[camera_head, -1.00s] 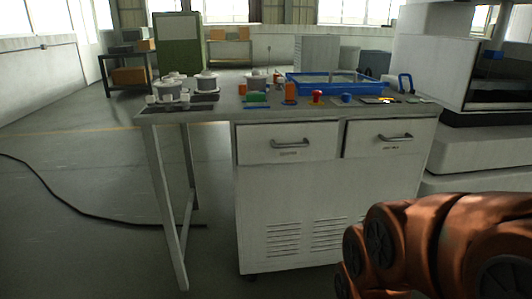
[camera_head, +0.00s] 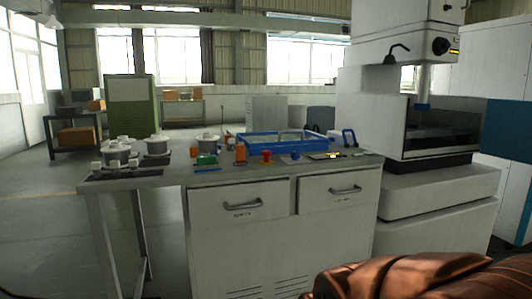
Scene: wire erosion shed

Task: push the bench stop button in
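A small red button (camera_head: 267,156), which looks like the bench stop button, stands near the front edge of the grey bench top (camera_head: 170,181), roughly above the gap between the two drawers. It looks upright; how far its head stands out is too small to tell. My orange-brown arm shows at the lower right of the head view, well in front of and below the bench top. My gripper is outside the picture, so its fingers cannot be seen.
Beside the button are a green item (camera_head: 207,160), an orange bottle (camera_head: 240,152) and a small blue item (camera_head: 295,156). A blue-rimmed tray (camera_head: 262,151) lies behind. Several grey pots (camera_head: 157,146) stand at the left. A large white machine (camera_head: 430,190) stands at the right.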

